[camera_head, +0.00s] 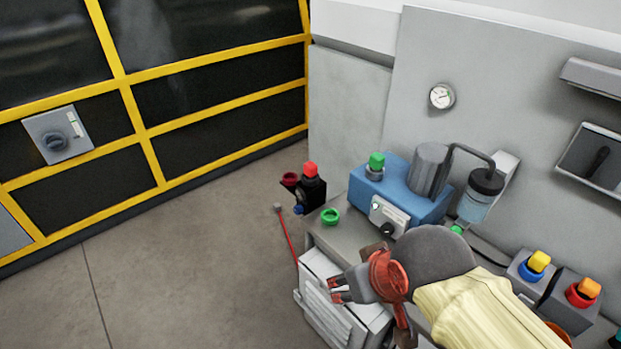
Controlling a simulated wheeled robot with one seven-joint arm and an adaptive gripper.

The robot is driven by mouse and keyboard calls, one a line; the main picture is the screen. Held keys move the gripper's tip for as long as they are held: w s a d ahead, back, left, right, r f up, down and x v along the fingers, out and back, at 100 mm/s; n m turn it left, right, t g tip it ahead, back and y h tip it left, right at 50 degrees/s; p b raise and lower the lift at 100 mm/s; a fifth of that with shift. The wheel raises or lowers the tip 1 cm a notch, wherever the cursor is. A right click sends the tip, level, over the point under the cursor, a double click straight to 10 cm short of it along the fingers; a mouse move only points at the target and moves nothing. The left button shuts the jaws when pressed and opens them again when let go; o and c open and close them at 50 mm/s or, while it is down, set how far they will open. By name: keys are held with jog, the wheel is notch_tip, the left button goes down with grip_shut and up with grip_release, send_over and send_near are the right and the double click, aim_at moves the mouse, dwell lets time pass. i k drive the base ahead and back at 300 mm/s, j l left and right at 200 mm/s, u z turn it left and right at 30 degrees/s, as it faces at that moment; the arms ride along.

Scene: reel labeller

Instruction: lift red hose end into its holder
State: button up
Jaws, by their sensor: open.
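A thin red hose (288,237) stands or hangs at the left end of the grey bench, over the floor side. Its upper end carries a small grey tip (278,207). A dark red ring (290,178) sits beside a black block with a red top at the bench's far left corner; I cannot tell for sure that this ring is the holder. My gripper (337,290) is open, over the white box at the bench's left end. It is right of and below the hose, apart from it. The hose's lower end is hidden.
A white ribbed box (325,305) stands below my gripper. A green ring (330,216) and a blue pump unit (410,192) are on the grey bench (345,238). Yellow and red knobs line the right. Floor (180,260) at left is clear up to a yellow-framed guard (145,135).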

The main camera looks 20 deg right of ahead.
aim_at(309, 168)
jog(key=i+j, duration=0.4)
jog(key=i, duration=0.2)
jog(key=i+j+z, duration=0.2)
jog(key=z, duration=0.25)
jog(key=i+j+z, duration=0.25)
jog(key=z, duration=0.2)
jog(key=i+j+z, duration=0.15)
jog(key=j+z, duration=0.3)
jog(key=l+z, duration=0.1)
jog(key=z, duration=0.55)
